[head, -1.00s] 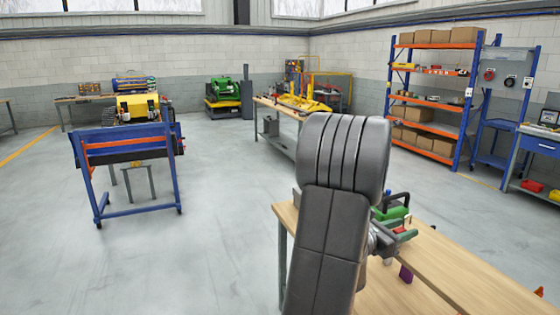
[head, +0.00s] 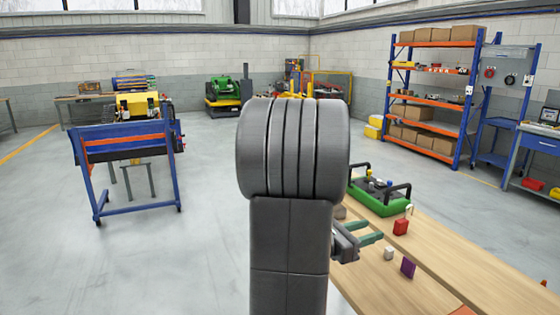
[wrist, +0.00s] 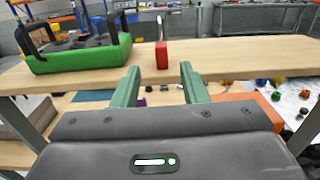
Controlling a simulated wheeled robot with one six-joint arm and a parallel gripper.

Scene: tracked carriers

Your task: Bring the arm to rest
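My arm stands folded in front of the head camera, its dark grey links upright and hiding the middle of the scene. My gripper (head: 371,238) points to the right above the wooden bench in the head view. Its two green fingers stand apart with nothing between them in the wrist view (wrist: 158,83). Beyond the fingers, a red padlock (wrist: 161,55) stands on the bench top (wrist: 225,52), apart from them. It also shows in the head view (head: 401,227).
A green carrier (head: 380,200) with black handles stands on the bench, left of the padlock in the wrist view (wrist: 80,58). Small purple (head: 408,267) and white (head: 388,253) items lie lower. A blue rack (head: 125,150) stands left; the floor between is clear.

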